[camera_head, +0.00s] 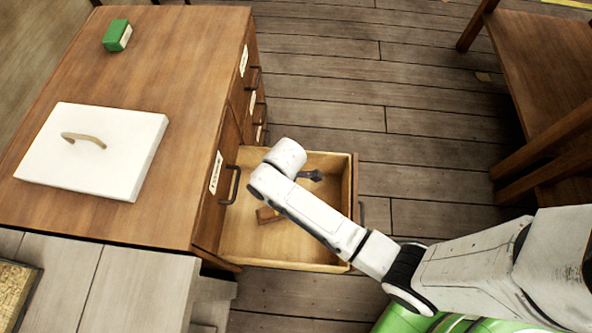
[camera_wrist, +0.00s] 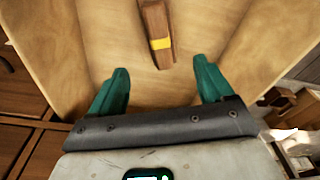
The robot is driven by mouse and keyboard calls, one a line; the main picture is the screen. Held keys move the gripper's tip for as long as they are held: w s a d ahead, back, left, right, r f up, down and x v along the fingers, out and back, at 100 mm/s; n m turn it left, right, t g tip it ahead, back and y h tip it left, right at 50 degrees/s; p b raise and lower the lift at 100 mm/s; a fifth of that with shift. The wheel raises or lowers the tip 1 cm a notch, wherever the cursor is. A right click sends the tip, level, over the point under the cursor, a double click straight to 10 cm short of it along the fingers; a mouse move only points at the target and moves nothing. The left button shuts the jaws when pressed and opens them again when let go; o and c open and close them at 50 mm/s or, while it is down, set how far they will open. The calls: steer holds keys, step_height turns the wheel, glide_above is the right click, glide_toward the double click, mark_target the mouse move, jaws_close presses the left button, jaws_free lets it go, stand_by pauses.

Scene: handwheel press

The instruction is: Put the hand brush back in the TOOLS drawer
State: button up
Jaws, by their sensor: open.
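A brown wooden piece with a yellow band, which looks like the hand brush (camera_head: 268,214), lies on the floor of the pulled-out drawer (camera_head: 240,246). In the wrist view the brush (camera_wrist: 155,22) is ahead of my gripper (camera_wrist: 161,68), roughly in line with the gap between the teal fingers. The fingers are open and apart, with nothing between them. The brush's far end is out of the wrist view, and my arm covers part of the drawer in the head view. The drawer front is turned away, so I cannot read its label.
The wooden cabinet (camera_head: 190,60) has a white slab with a handle (camera_head: 95,150) and a green box (camera_head: 117,35) on top. A wooden bench (camera_head: 545,70) stands right; floor between is clear.

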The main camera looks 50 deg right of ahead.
steer(key=s+d+r+m, duration=0.3)
steer(key=s+r+m, duration=0.3)
steer(key=s+r, duration=0.1)
steer(key=s+d+r+m+h, duration=0.1)
steer(key=s+d+r+m, duration=0.2)
steer(key=s+r+m, duration=0.3)
steer(key=s+r, duration=0.1)
steer(key=s, duration=0.1)
steer(key=shift+s+d, duration=0.3)
steer(key=shift+s, duration=0.1)
